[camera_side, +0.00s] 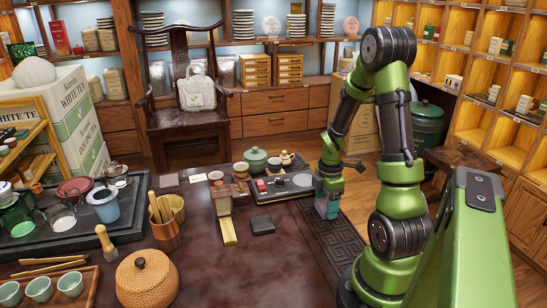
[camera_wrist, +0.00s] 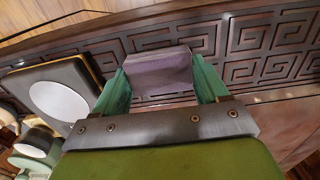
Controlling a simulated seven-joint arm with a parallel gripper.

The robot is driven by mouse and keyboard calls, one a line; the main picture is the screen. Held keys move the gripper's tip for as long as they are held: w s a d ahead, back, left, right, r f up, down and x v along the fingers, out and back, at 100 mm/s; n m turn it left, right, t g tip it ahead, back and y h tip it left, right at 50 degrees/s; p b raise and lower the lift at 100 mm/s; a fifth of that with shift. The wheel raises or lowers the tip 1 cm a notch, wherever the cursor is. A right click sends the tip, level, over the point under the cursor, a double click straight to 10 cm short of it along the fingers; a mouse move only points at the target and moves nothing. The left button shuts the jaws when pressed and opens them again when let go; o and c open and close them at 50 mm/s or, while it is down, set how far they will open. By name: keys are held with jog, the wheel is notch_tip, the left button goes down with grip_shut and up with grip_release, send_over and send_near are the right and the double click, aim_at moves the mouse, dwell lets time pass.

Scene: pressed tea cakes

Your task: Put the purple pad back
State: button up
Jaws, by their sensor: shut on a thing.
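My gripper (camera_wrist: 160,72) is shut on the purple pad (camera_wrist: 158,76), which sits between the two teal fingers in the wrist view. In the side view my gripper (camera_side: 327,207) points down at the right part of the dark table, beside the small black tray. The pad is mostly hidden by the fingers there. In the wrist view the table's carved border (camera_wrist: 265,60) lies beyond the pad. Whether the pad touches the table is hard to tell.
A black tray (camera_side: 262,197) with small pieces and a round grey disc (camera_side: 302,180) lies left of my gripper. A yellow block (camera_side: 229,232) and a dark block (camera_side: 262,225) lie nearer the front. The table's front middle is clear. A woven basket (camera_side: 147,281) stands front left.

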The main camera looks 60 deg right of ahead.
aim_at(326, 204)
jog(key=shift+f, duration=0.1)
jog(key=o, duration=1)
notch_tip(326, 204, up, 12)
jog(key=w+a+r+m+t, duration=0.2)
jog(key=w+a+r+m, duration=0.1)
jog(key=a, duration=0.3)
jog(key=w+a+r+m+t, duration=0.1)
jog(key=w+a+r+m, duration=0.1)
jog(key=w+a+r, duration=0.3)
jog(key=shift+s+a+r+m+t+y, duration=0.35)
jog(key=shift+s+a+r+m+t, duration=0.7)
jog(key=shift+a, duration=1.65)
jog(key=shift+s+a+r+m+t+y, duration=0.2)
jog(key=shift+s+a+m+t+y, duration=0.25)
jog(key=shift+a+m, duration=1.7)
jog(key=shift+s+a+r+m+t+y, duration=0.2)
jog(key=shift+s+a+r+m+t, duration=0.55)
jog(key=shift+a, duration=2.45)
jog(key=shift+f, duration=0.1)
